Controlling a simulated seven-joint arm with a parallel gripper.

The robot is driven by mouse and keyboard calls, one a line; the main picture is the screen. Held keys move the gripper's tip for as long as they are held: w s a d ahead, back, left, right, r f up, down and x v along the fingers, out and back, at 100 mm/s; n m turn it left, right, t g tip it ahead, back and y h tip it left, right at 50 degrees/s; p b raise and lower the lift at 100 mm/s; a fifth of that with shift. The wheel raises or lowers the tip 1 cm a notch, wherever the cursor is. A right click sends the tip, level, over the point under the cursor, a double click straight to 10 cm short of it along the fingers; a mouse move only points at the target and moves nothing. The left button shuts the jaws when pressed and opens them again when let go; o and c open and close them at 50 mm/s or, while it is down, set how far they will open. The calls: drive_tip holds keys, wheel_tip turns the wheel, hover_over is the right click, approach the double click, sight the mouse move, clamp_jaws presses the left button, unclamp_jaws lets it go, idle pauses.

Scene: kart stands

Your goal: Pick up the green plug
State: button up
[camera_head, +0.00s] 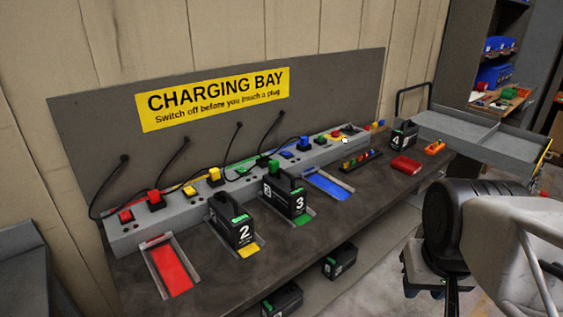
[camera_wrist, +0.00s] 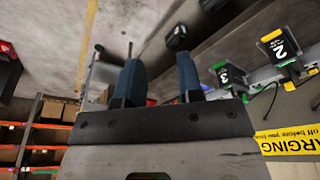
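The green plug (camera_head: 273,166) sits on the grey charging strip (camera_head: 130,236), behind the battery marked 3 (camera_head: 290,203), which partly hides it. A black cable runs up from it to the grey back panel. My gripper (camera_wrist: 160,78) shows in the wrist view with its two blue fingers apart and nothing between them. In the head view my arm is at the right, in front of the bench and well away from the plug. The plug cannot be made out clearly in the wrist view.
A red plug (camera_head: 155,199), a yellow plug (camera_head: 214,174) and a blue plug (camera_head: 303,143) share the strip. The battery marked 2 (camera_head: 237,229) stands in front. An empty red bay (camera_head: 172,270) and blue bay (camera_head: 328,185) lie on the bench. A grey tray (camera_head: 455,128) stands right.

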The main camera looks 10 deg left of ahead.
drive_tip(key=w+a+r+m+h, duration=0.1)
drive_tip(key=w+a+m+h, duration=0.3)
drive_tip(key=w, duration=1.2)
drive_tip(key=w+a+m+h, duration=0.1)
drive_tip(key=w+a+h, duration=0.35)
drive_tip(key=w, duration=1.05)
drive_tip(key=m+t, duration=0.4)
drive_tip(key=t, duration=0.3)
approach(273, 161)
drive_tip(key=x, duration=0.3)
drive_tip(key=shift+a+f+h, duration=0.1)
drive_tip(key=shift+f+h, duration=0.15)
drive_tip(key=shift+h, duration=0.2)
drive_tip(key=shift+w, duration=0.1)
drive_tip(key=shift+x, duration=1.25)
